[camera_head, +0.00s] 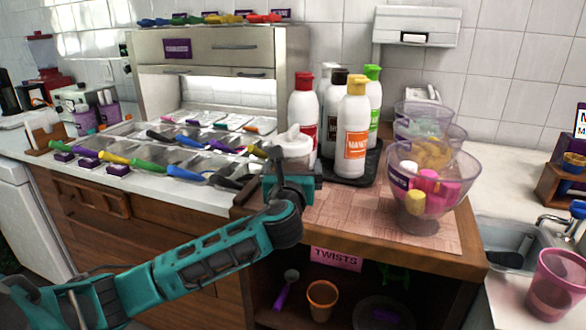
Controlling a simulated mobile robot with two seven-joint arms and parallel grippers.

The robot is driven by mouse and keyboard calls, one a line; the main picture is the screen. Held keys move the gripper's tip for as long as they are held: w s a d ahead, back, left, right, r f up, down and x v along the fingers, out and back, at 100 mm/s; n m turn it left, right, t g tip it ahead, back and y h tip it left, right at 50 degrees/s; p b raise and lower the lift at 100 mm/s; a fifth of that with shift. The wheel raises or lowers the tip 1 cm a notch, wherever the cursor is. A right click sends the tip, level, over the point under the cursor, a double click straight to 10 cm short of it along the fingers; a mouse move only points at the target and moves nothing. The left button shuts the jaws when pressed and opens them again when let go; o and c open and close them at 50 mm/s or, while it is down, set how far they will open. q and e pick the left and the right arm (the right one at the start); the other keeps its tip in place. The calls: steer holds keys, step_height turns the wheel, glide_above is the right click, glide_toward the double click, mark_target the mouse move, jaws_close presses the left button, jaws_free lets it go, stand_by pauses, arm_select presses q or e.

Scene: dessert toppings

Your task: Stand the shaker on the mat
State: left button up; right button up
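A white shaker (296,151) with a pale lid stands upright at the left of the wooden counter, beside the bottles. Its lower part is hidden behind my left gripper (288,180). My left gripper is right in front of the shaker. I cannot tell whether its fingers are closed on the shaker or just near it. The pinkish woven mat (345,207) lies on the counter to the right of the gripper, its bare front left part in view. I cannot tell whether the shaker's base touches the mat. My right gripper is not in view.
Several sauce bottles (352,139) stand on a dark tray (376,160) behind the mat. Topping bins with colored scoops (185,172) lie to the left. A sink (505,240) is at the right.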

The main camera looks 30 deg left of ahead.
arm_select(q)
steer(key=shift+r, duration=0.1)
steer(key=shift+s+d, duration=0.1)
steer(key=p+v, duration=0.1)
steer(key=v, duration=1)
steer(key=shift+s, duration=0.35)
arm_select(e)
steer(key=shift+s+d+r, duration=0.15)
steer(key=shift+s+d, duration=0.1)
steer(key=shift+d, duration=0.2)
arm_select(q)
steer(key=shift+r, duration=0.1)
